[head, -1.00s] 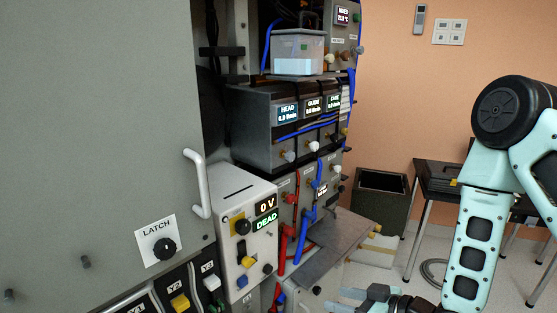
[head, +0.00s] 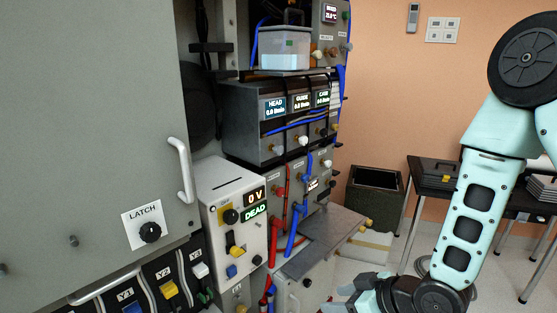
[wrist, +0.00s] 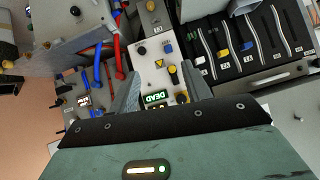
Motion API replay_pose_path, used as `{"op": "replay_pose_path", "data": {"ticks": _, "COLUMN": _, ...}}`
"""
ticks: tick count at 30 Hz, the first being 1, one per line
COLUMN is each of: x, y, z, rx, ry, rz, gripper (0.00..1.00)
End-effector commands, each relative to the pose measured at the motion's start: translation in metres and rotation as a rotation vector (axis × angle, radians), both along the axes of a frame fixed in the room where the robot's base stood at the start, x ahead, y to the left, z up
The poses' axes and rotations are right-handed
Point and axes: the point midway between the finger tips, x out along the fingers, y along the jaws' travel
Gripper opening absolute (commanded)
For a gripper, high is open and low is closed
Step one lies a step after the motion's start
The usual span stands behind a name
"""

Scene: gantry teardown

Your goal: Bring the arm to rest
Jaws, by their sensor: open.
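My arm comes down along the right side of the head view. My gripper (head: 345,298) is at the bottom of the head view, in front of and below the grey shelf plate, and its jaws are partly cut off by the frame edge. In the wrist view my gripper (wrist: 160,92) shows two grey fingers spread apart with nothing between them. Beyond the fingers is the white panel (wrist: 155,45), whose green display reads DEAD. I see no contact between the fingers and the panel.
The cabinet with its LATCH door (head: 90,120) fills the left. A grey shelf plate (head: 325,235) juts out near my gripper. Red and blue hoses (head: 297,215) hang beside it. A dark bin (head: 374,190) and a black table (head: 435,180) stand behind. Some floor between them is clear.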

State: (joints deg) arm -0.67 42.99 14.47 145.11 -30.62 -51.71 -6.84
Motion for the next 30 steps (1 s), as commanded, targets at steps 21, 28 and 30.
{"op": "replay_pose_path", "data": {"ticks": 21, "x": -0.158, "y": -0.007, "z": 0.092, "rx": -0.584, "ry": 0.484, "rz": -0.066, "gripper": 0.48}}
{"op": "replay_pose_path", "data": {"ticks": 28, "x": -0.199, "y": -0.012, "z": 0.108, "rx": -0.634, "ry": 0.577, "rz": -0.062, "gripper": 0.48}}
{"op": "replay_pose_path", "data": {"ticks": 30, "x": -0.201, "y": -0.013, "z": 0.109, "rx": -0.636, "ry": 0.584, "rz": -0.062, "gripper": 0.48}}
